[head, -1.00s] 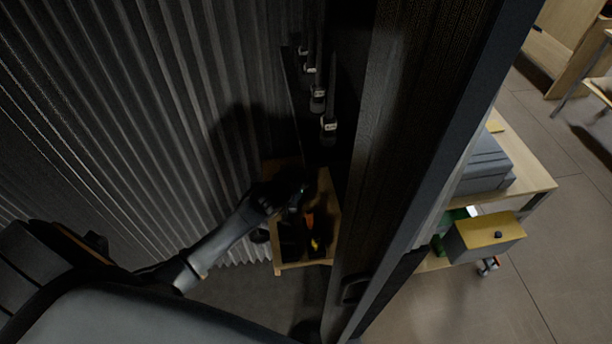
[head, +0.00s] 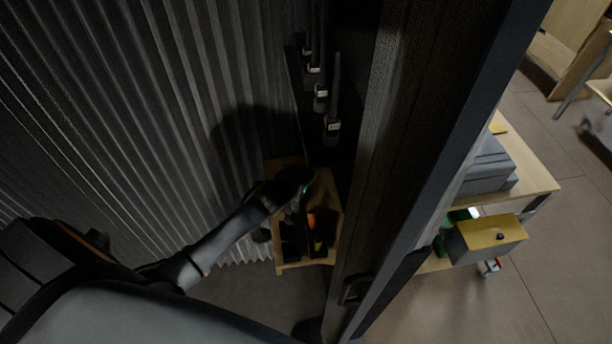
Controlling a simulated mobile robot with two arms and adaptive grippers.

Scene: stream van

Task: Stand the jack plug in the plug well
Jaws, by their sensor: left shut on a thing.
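My left gripper (head: 300,192) is over the far part of a small wooden stand (head: 330,200) with dark compartments, in the shade between the ribbed wall and a dark upright panel. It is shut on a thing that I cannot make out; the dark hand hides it. A small green spot shows by the fingertips. An orange item (head: 311,220) and a yellow item (head: 318,245) are in the dark compartments just below the hand. I cannot tell which opening is the plug well. My right gripper is not in view.
Several dark hanging items with pale labels (head: 333,126) are just beyond the stand. The dark panel (head: 420,130) stands close on its right. The ribbed wall (head: 130,110) is on the left. A wooden trolley (head: 530,175) with a grey case is outside, right.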

